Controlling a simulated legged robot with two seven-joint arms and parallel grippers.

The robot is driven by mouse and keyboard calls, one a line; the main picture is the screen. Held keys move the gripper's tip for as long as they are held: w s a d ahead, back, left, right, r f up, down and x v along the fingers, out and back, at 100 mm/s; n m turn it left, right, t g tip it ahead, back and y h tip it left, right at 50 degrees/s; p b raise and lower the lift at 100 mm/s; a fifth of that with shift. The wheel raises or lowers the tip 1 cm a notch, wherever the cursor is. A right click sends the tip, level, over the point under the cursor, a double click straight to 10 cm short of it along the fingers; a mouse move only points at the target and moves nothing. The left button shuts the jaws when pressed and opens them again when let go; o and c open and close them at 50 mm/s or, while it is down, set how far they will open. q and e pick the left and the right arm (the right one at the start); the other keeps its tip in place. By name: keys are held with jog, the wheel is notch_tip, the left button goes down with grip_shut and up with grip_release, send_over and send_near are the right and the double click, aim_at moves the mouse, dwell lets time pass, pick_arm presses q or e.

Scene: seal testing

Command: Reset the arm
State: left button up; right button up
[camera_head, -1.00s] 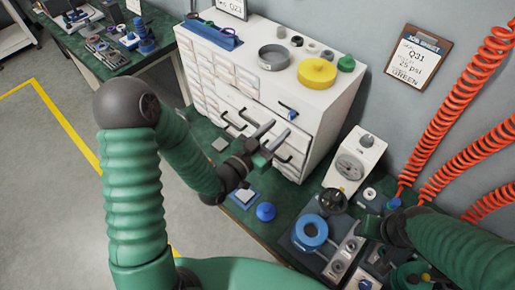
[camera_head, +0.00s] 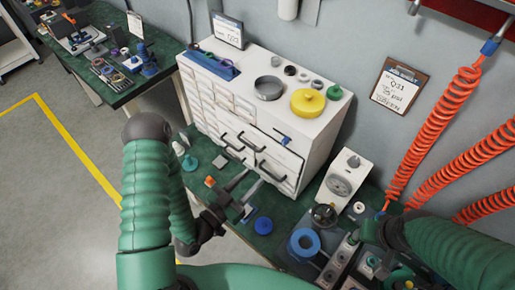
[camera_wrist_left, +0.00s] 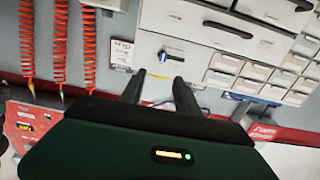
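My left gripper (camera_head: 250,186) is in front of the white drawer cabinet (camera_head: 318,163), low near its bottom drawers. Its two fingers are apart with nothing between them. In the left wrist view the open fingers (camera_wrist_left: 159,88) point toward the cabinet's drawers (camera_wrist_left: 225,35), one with a blue knob (camera_wrist_left: 172,57). My right arm comes in from the right, its end (camera_head: 375,232) over the test fixture at the lower right. The right fingertips are too small and covered to make out.
On the green bench, a blue round part (camera_head: 263,226), a blue ring (camera_head: 304,244) and a white gauge unit (camera_head: 345,178) stand close to the arms. A yellow disc (camera_head: 307,102) sits on the cabinet. Orange coiled hoses (camera_head: 432,130) hang at the right.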

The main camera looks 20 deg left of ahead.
pick_arm(q)
jog(key=w+a+f+m+g+y, duration=0.1)
jog(key=w+a+f+g+y, duration=0.3)
jog(key=g, duration=0.4)
jog(key=s+r+n+g+y, duration=0.3)
jog(key=s+r+n+g, duration=0.2)
jog(key=s, duration=0.7)
jog(key=shift+r+n+g, duration=0.3)
jog(key=shift+r+g, duration=0.2)
jog(key=shift+r, duration=0.4)
dwell(1.0)
